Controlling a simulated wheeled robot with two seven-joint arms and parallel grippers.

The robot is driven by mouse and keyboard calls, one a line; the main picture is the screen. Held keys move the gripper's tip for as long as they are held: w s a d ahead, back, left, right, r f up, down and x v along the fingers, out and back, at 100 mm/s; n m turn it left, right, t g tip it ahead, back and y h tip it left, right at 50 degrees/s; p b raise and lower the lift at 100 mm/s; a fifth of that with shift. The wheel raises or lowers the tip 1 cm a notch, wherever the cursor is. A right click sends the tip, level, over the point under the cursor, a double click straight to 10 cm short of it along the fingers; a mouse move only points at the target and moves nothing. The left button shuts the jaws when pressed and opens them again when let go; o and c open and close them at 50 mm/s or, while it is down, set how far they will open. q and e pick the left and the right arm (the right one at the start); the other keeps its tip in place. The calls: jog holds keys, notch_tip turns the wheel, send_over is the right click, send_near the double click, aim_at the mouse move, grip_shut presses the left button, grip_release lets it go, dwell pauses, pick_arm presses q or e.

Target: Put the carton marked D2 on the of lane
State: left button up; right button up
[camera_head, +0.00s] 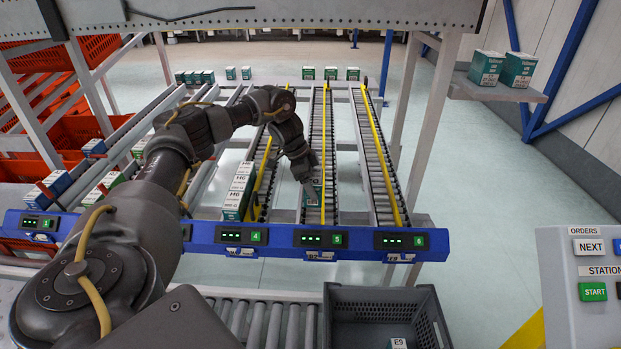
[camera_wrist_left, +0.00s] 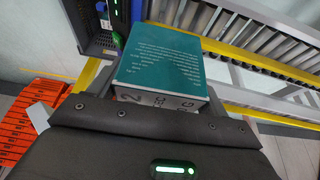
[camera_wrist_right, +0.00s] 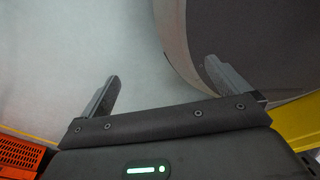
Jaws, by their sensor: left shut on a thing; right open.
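My left gripper (camera_head: 309,182) is shut on a teal and white carton (camera_head: 315,198) at the front end of the lane above display 5 (camera_head: 322,239). In the left wrist view the same carton (camera_wrist_left: 160,65) shows a teal face with small print. Its white side is partly hidden, and I cannot read its full mark; a "2" shows. I cannot tell whether it rests on the rollers. No carton legibly marked D2 is in view. My right gripper (camera_wrist_right: 160,85) is open and empty above the floor, outside the head view.
Cartons marked H6 (camera_head: 238,190) line the lane above display 4. A grey crate (camera_head: 385,292) in front holds a carton marked E9 (camera_head: 398,343). The lane above display 6 (camera_head: 380,160) is empty. A button panel (camera_head: 585,270) stands at right. Two cartons sit on a shelf (camera_head: 497,92).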

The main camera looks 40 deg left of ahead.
pick_arm(q)
jog(key=shift+a, duration=0.55)
jog(key=shift+f+b, duration=0.25)
jog(key=shift+b, duration=0.05)
jog(key=shift+f+b, duration=0.65)
notch_tip(320, 180, down, 3)
jog(key=b, duration=0.3)
jog(key=shift+f+b, duration=0.1)
jog(key=shift+b, duration=0.2)
jog(key=shift+f+b, duration=0.35)
jog(key=shift+f, duration=1.05)
pick_arm(e)
jog(key=w+d+f, duration=0.1)
jog(key=d+f, duration=0.3)
jog(key=f, duration=0.2)
jog(key=shift+h, duration=0.3)
jog(key=shift+a, duration=0.1)
